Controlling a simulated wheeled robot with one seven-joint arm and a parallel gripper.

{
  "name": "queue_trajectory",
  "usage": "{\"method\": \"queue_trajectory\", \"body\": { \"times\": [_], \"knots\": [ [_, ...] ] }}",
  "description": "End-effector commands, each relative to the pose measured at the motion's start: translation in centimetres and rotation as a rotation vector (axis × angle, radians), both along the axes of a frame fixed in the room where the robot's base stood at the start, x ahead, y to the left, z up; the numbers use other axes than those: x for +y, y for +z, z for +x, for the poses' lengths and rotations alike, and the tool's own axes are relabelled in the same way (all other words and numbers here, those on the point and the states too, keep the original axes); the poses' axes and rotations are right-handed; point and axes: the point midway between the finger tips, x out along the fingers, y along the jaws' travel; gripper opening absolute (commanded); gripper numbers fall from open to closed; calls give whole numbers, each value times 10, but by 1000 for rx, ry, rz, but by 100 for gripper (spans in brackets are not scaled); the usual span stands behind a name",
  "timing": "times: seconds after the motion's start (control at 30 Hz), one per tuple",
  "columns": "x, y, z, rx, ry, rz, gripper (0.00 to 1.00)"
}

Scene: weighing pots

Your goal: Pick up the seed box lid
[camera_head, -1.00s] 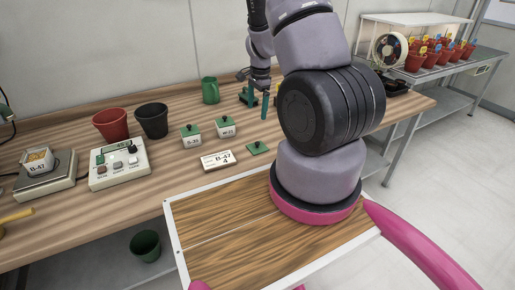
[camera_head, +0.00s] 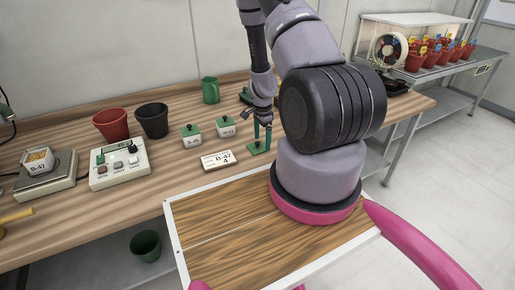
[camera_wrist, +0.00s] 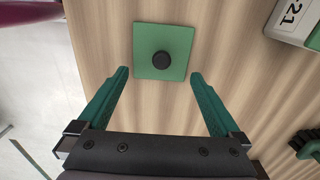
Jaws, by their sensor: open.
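The seed box lid (camera_head: 257,148) is a flat green square with a dark round knob, lying on the wooden bench. In the wrist view the lid (camera_wrist: 178,66) lies just beyond the fingertips, with its knob near the middle of the gap. My gripper (camera_head: 263,134) points down over the lid, and its green fingers partly cover it in the head view. In the wrist view my gripper (camera_wrist: 158,76) is open and empty, a finger on each side of the gap.
Two lidded seed boxes (camera_head: 191,137) (camera_head: 225,127) stand behind the card. A green brush-like thing (camera_wrist: 307,145) lies at the wrist view's right edge. Bare bench surrounds the lid's near side.

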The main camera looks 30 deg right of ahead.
Motion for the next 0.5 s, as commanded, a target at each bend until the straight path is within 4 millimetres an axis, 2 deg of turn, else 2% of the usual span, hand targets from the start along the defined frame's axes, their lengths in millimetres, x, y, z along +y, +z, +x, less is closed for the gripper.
{"method": "queue_trajectory", "body": {
  "times": [0.1,0.33,0.37,0.5],
  "knots": [
    [0,-10,0,0,-1,1,100],
    [0,-11,0,0,0,0,100],
    [0,-11,0,0,0,0,92],
    [0,-11,0,0,0,0,39]
  ]
}}
